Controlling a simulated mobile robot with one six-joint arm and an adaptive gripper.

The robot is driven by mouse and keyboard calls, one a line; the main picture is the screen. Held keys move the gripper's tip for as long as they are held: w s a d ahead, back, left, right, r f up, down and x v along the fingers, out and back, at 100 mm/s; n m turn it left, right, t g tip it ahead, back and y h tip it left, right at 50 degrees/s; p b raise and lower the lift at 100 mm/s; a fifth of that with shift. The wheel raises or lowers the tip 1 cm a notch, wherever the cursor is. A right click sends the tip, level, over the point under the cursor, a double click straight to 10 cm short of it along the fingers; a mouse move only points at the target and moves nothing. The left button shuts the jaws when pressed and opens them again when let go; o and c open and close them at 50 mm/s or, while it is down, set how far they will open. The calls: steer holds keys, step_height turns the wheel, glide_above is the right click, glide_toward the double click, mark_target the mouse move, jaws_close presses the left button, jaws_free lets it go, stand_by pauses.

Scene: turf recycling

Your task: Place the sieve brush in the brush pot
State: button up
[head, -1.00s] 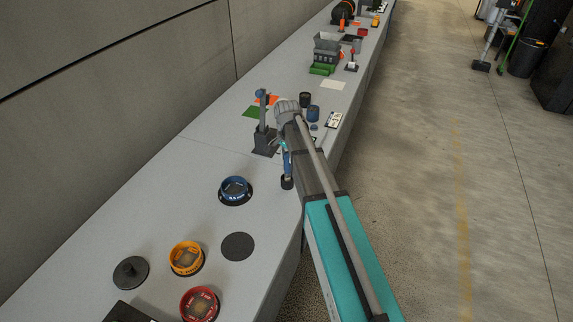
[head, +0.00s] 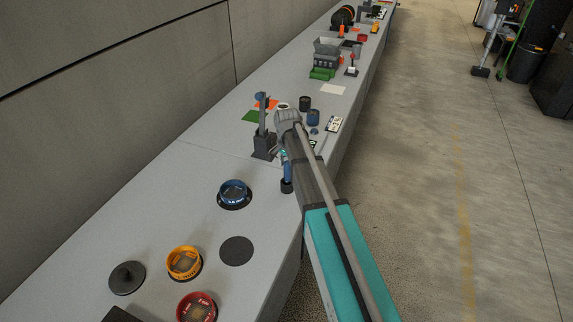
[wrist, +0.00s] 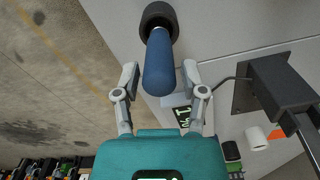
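The sieve brush's blue handle (wrist: 158,65) stands upright at the bench's near right edge; it also shows in the head view (head: 287,171). Its lower end meets a dark round part (wrist: 159,17); I cannot tell if this is the brush head or a pot around it. My gripper (wrist: 160,73) is open, one finger on each side of the handle, with gaps visible. In the head view my gripper is mostly hidden behind my arm. A dark open cup (head: 305,102), possibly the brush pot, stands farther along the bench.
A dark stand (head: 264,145) with an upright post is close left of my gripper. A blue container (head: 313,117) stands beyond. Blue (head: 234,194), orange (head: 184,263) and red (head: 197,308) sieves lie nearer. The bench between the blue sieve and the stand is clear.

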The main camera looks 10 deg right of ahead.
steer(key=shift+o, duration=0.3)
steer(key=shift+r, duration=0.15)
step_height(320, 180, up, 14)
steer(key=p, duration=1.3)
steer(key=shift+f+p, duration=0.25)
steer(key=shift+p, duration=0.15)
stand_by(0.4)
steer(key=s+n, duration=0.9)
steer(key=s, duration=1.4)
steer(key=shift+s+n, duration=0.2)
steer(key=shift+n, duration=0.2)
steer(key=shift+a, duration=0.1)
